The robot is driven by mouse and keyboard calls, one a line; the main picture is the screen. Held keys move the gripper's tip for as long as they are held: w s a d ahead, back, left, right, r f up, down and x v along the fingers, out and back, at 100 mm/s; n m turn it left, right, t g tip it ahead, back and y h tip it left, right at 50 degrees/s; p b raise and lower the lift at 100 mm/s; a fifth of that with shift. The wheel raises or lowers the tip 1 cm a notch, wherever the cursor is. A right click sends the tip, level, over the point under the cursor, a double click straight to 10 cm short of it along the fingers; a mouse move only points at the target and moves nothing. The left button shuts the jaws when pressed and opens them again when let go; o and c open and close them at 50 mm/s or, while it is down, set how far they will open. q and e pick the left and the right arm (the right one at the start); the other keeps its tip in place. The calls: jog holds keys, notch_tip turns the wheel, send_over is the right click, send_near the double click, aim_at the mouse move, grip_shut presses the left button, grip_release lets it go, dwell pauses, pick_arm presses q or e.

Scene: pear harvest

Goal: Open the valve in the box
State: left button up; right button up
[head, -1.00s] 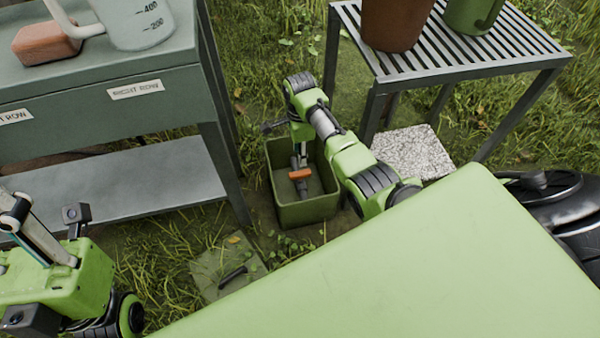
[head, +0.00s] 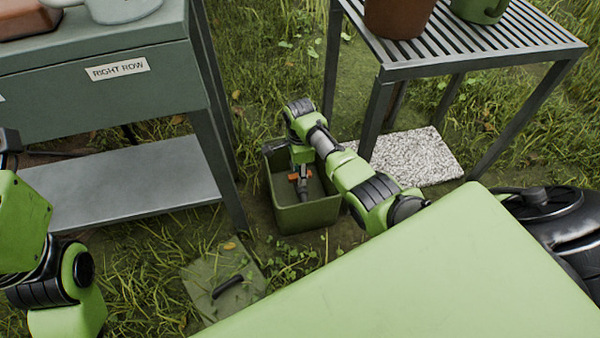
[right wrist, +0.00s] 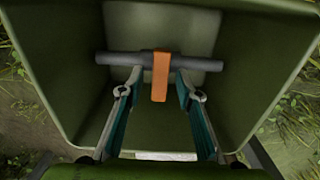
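The valve box (head: 305,217) is an open green box on the ground between the bench and the slatted table. Inside it, the right wrist view shows a grey pipe (right wrist: 205,63) across the box with an orange valve handle (right wrist: 161,72) lying crosswise to it. The handle (head: 292,178) is partly hidden in the head view. My right gripper (right wrist: 158,82) points down into the box, open, with one finger on each side of the handle; contact is not visible. My left arm shows at the left edge of the head view, but its gripper is not visible.
A green lid (head: 205,290) with a dark handle lies on the grass in front of the box. A grey bench (head: 150,95) labelled RIGHT ROW stands left. A slatted table (head: 480,55) with pots stands right, near a speckled slab (head: 415,158).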

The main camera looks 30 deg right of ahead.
jog(key=shift+c, duration=0.4)
grip_shut()
